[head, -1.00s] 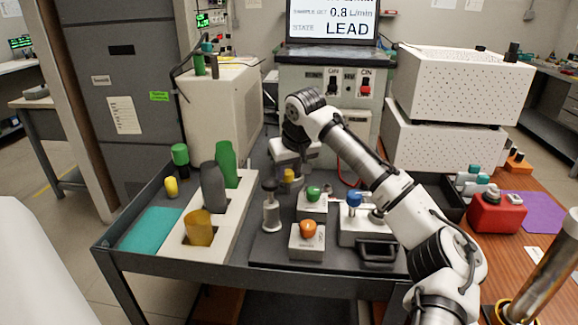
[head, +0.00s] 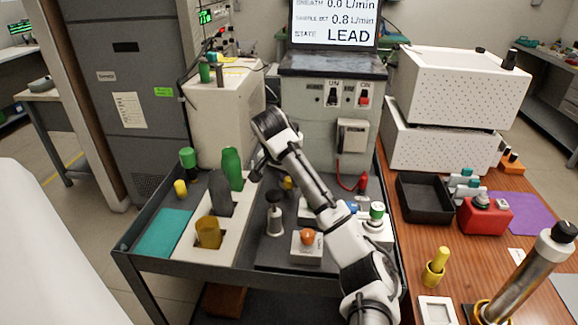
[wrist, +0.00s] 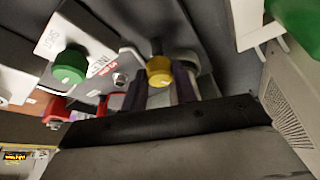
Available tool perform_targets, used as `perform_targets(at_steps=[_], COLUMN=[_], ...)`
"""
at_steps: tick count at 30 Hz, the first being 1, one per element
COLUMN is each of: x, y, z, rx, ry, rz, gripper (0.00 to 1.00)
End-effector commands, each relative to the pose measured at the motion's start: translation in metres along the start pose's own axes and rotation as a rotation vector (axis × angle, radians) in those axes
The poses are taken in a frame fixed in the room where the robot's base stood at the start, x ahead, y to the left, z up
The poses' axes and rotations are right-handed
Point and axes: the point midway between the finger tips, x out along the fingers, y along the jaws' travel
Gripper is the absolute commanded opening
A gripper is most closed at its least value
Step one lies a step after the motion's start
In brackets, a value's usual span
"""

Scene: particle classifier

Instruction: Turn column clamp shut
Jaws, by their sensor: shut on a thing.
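A yellow knob (wrist: 159,72) sits between the two fingers of my gripper (wrist: 160,90) in the wrist view; I take it to be the column clamp, though no label on it is readable. The gripper is shut on it. The knob (head: 287,183) also shows small in the head view, at the back of the cart beside my arm. My fingertips there are mostly hidden by the arm. The clamp's exact turn angle cannot be told.
A green knob (wrist: 69,66) on a white labelled block is close by in the wrist view. On the cart, an orange knob (head: 308,237), a dark plunger-like post (head: 274,215) and a white rack (head: 187,253) with bottles stand near my arm. A cabinet (head: 305,122) stands behind.

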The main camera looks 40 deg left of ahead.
Motion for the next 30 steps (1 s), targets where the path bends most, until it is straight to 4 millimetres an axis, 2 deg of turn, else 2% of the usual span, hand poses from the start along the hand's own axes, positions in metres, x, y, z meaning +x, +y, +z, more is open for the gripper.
perform_targets(at_steps=[1, 15, 30], x=[-0.0076, -0.0034, 0.0005], y=[-0.0013, -0.0023, -0.0018], z=[-0.0016, -0.0008, -0.0007], rx=[0.037, 0.312, 0.374], ry=[-0.005, -0.004, 0.000], rz=[0.017, 0.133, 0.156], gripper=[0.06, 0.06, 0.06])
